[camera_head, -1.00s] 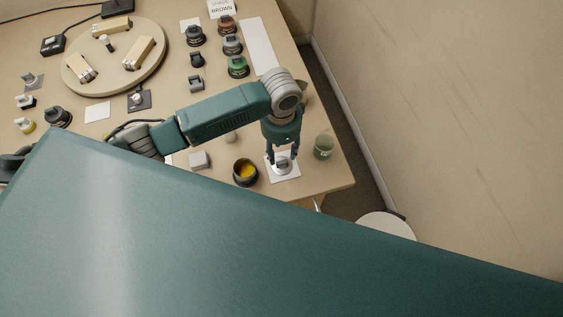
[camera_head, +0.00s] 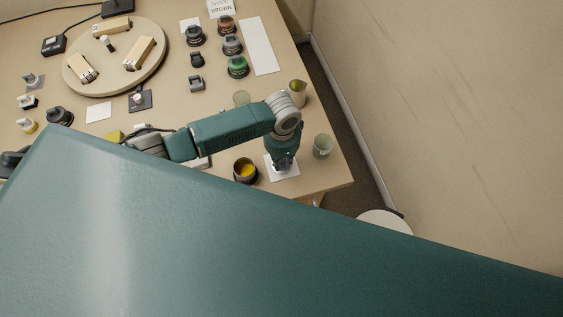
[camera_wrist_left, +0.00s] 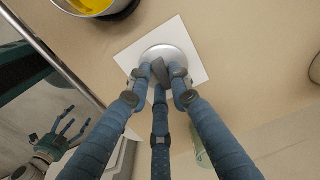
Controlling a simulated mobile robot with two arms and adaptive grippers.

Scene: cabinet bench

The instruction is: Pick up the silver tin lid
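The silver tin lid (camera_wrist_left: 173,55) is a round shiny disc with a dark grey knob, lying on a white square card (camera_wrist_left: 195,62) in the left wrist view. My left gripper (camera_wrist_left: 161,76) has its fingers drawn in around the knob, looking shut on it. The lid rests on the card with no visible gap. In the head view my left gripper (camera_head: 283,163) is low over the same card (camera_head: 292,173) and hides most of the lid. My right gripper (camera_wrist_left: 62,128) shows at the lower left of the left wrist view, fingers spread and empty.
A dark tin with yellow contents (camera_head: 245,170) stands just left of the card. A greenish glass (camera_head: 322,146) stands to its right, near the table edge. My own teal body covers the foreground.

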